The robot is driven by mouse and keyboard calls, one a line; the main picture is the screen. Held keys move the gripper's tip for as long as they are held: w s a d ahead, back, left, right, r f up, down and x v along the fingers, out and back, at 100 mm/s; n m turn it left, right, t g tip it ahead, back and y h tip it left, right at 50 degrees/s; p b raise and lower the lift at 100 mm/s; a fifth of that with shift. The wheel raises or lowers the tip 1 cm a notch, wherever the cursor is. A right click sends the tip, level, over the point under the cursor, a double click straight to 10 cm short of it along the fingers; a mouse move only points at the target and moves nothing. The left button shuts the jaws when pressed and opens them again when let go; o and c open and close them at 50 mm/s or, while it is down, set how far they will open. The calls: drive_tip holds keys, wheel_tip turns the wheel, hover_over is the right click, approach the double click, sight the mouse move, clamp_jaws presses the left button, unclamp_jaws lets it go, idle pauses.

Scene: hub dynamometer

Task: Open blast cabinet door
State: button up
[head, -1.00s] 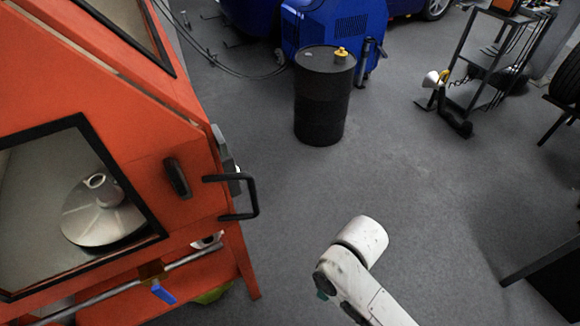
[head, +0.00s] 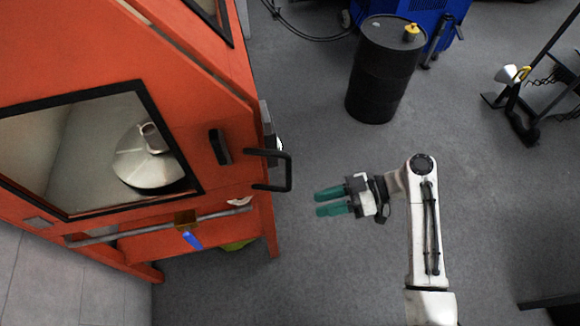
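The orange blast cabinet (head: 150,50) fills the left of the head view. Its door looks shut, with a black-framed window on the front showing a grey disc-shaped hub part inside. A black bar handle (head: 289,171) sticks out at the cabinet's right edge. A second, short black handle (head: 220,147) is on the front panel beside the window. My gripper (head: 317,203) has two green fingers with a gap between them. It is open and empty, pointing left, a little right of and below the bar handle, not touching it.
A black drum (head: 384,75) with a yellow cap stands behind, in front of a blue machine (head: 440,25). A metal pipe with a blue-handled valve (head: 192,239) runs along the cabinet's lower front. A stand (head: 515,100) is at the right. Grey floor is clear around my arm.

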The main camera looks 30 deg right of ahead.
sight(289, 175)
drive_tip(key=w+d+r+n+t+y, duration=0.3)
drive_tip(key=d+r, duration=0.1)
drive_tip(key=r, duration=0.3)
drive_tip(key=p+x, duration=0.1)
drive_tip(key=x, duration=0.2)
drive_tip(key=p+x, duration=0.1)
drive_tip(key=x, duration=0.3)
drive_tip(key=p+x, duration=0.1)
drive_tip(key=x, duration=0.3)
drive_tip(key=shift+s+f+p, duration=0.2)
drive_tip(key=shift+f+p, duration=0.1)
drive_tip(key=shift+p, duration=0.05)
drive_tip(key=shift+c, duration=0.5)
clamp_jaws()
